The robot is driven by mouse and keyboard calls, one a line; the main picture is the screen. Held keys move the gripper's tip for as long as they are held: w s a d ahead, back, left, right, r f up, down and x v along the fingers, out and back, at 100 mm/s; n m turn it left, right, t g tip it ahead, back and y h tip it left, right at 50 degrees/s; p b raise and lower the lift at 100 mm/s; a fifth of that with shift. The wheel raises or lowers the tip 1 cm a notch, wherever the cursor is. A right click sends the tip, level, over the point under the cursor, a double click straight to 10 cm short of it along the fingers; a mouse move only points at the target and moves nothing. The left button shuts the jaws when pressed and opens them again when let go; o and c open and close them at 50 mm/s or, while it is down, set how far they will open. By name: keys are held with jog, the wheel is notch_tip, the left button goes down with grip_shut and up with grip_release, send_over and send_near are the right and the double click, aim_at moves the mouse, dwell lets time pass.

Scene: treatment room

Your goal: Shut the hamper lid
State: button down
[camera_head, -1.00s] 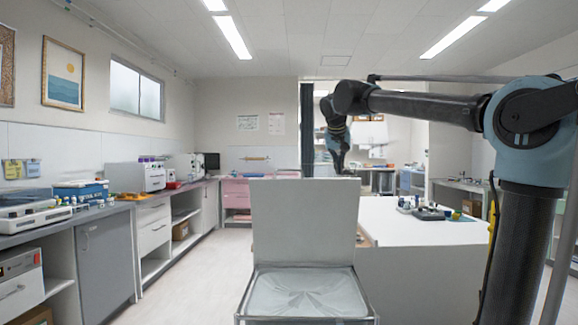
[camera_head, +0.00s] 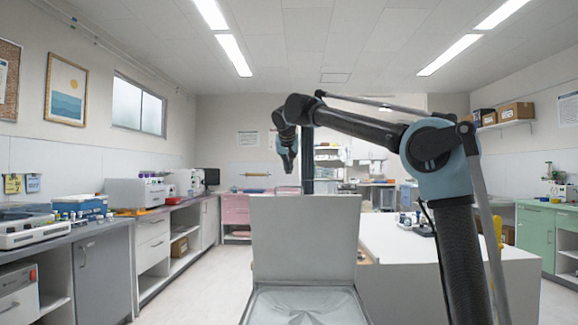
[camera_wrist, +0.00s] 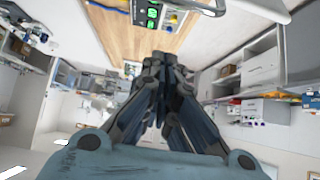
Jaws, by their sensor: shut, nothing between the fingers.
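The hamper (camera_head: 305,303) stands in front of me at the bottom middle of the head view, its front cut off by the frame edge. Its pale grey lid (camera_head: 305,238) stands upright at the back, open. A light liner shows inside the opening. My gripper (camera_head: 288,165) is above the lid's top edge, a little left of its middle, pointing down and apart from it. How far behind or before the lid it is I cannot tell. In the wrist view my gripper's fingers (camera_wrist: 165,75) are together and hold nothing.
A white table (camera_head: 440,250) stands right of the hamper, with small items on its top. A counter (camera_head: 85,230) with devices runs along the left wall. The floor (camera_head: 212,275) between counter and hamper is clear. Green cabinets (camera_head: 540,235) stand at the far right.

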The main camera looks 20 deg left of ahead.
jog(key=shift+s+f, duration=0.1)
jog(key=shift+f, duration=2.45)
